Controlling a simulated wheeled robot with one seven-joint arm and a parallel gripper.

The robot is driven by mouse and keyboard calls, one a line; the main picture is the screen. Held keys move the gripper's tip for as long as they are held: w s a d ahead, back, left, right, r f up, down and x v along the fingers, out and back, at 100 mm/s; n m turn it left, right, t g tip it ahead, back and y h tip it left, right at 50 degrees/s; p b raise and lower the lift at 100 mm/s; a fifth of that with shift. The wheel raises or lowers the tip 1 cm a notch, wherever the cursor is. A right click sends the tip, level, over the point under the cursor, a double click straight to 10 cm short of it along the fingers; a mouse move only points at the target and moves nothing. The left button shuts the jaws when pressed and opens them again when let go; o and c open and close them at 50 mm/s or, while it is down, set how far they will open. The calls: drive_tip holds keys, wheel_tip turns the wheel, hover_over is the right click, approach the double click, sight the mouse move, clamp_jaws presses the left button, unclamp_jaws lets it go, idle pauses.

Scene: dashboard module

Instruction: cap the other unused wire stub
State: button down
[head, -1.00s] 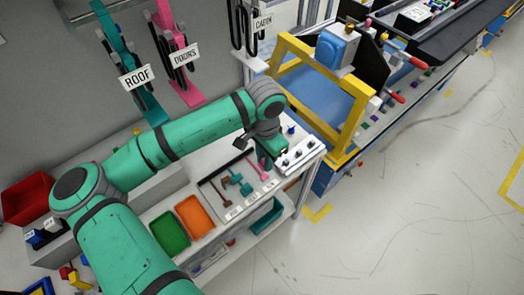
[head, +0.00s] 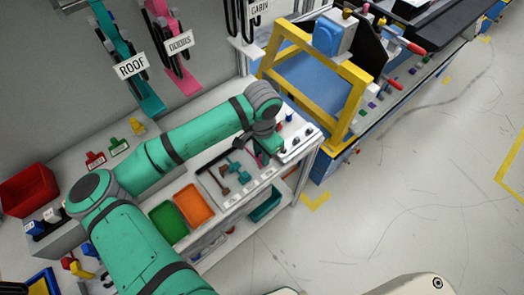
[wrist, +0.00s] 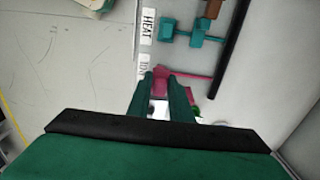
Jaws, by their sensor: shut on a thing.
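My gripper (wrist: 165,93) points down over the tool tray. Its green fingers stand on either side of a pink tool (wrist: 160,80) and appear shut on it. The tool's thin pink handle reaches right; another pink part shows beside the right finger. In the head view the gripper's tip is mostly hidden by my arm, and a bit of the pink tool (head: 257,158) shows beside it. The dashboard module (head: 335,38) sits in a yellow frame at the upper right. I cannot make out wire stubs or caps.
A teal tool (wrist: 197,34) and a brown tool (head: 222,173) lie in the tray beside the pink one. Orange (head: 193,205) and green (head: 168,223) bins stand left of it. A white plate with dark knobs (head: 301,133) is to the right. The floor on the right is clear.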

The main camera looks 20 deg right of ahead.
drive_tip(key=shift+f, duration=0.55)
drive_tip(key=shift+f, duration=1.15)
idle(1.6)
drive_tip(key=shift+r, duration=0.25)
drive_tip(key=shift+r, duration=0.6)
idle(1.1)
drive_tip(key=shift+f, duration=0.8)
idle(0.6)
drive_tip(key=c, duration=1.5)
unclamp_jaws()
